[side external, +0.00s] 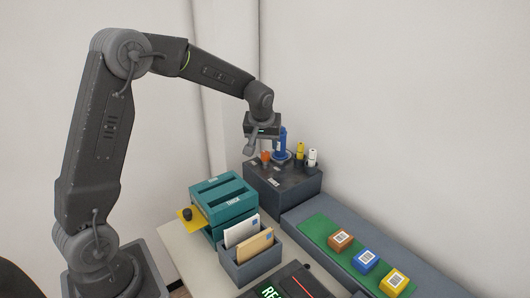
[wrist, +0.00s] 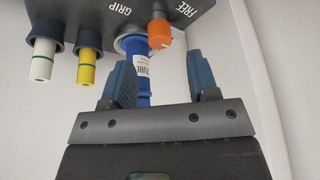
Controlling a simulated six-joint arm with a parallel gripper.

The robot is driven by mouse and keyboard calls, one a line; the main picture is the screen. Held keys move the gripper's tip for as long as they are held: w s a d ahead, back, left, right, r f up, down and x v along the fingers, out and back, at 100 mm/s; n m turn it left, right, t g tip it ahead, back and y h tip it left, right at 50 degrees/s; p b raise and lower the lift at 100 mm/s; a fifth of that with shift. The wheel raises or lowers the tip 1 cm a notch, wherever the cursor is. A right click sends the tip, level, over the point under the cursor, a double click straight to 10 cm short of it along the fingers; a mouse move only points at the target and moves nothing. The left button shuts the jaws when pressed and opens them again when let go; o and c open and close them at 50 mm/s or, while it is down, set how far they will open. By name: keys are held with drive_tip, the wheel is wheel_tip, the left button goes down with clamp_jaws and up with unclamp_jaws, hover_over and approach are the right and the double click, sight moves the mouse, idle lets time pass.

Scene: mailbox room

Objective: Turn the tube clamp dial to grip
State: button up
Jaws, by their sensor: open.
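The orange dial (wrist: 160,36) stands on a dark grey block (side external: 270,186), near the printed words GRIP and FREE in the wrist view. It also shows in the side external view (side external: 265,157). A blue tube (wrist: 138,68) with a white label stands upright in a round collar beside the dial. It also shows in the side external view (side external: 283,138). My gripper (wrist: 160,58) is open and empty, its blue fingertips apart and short of the orange dial. The blue tube appears close to the left finger in the wrist view; I cannot tell whether they touch.
A yellow tube (wrist: 86,66) and a white tube (wrist: 42,62) stand in the same block. Teal trays (side external: 225,200), a grey holder with envelopes (side external: 248,268) and a green strip (side external: 322,228) with several small boxes are nearby. A pale wall is behind.

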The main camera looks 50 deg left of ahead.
sight(265, 153)
drive_tip(key=shift+x, duration=2.65)
drive_tip(key=shift+c, duration=0.4)
drive_tip(key=c, duration=0.8)
drive_tip(key=shift+c, duration=0.2)
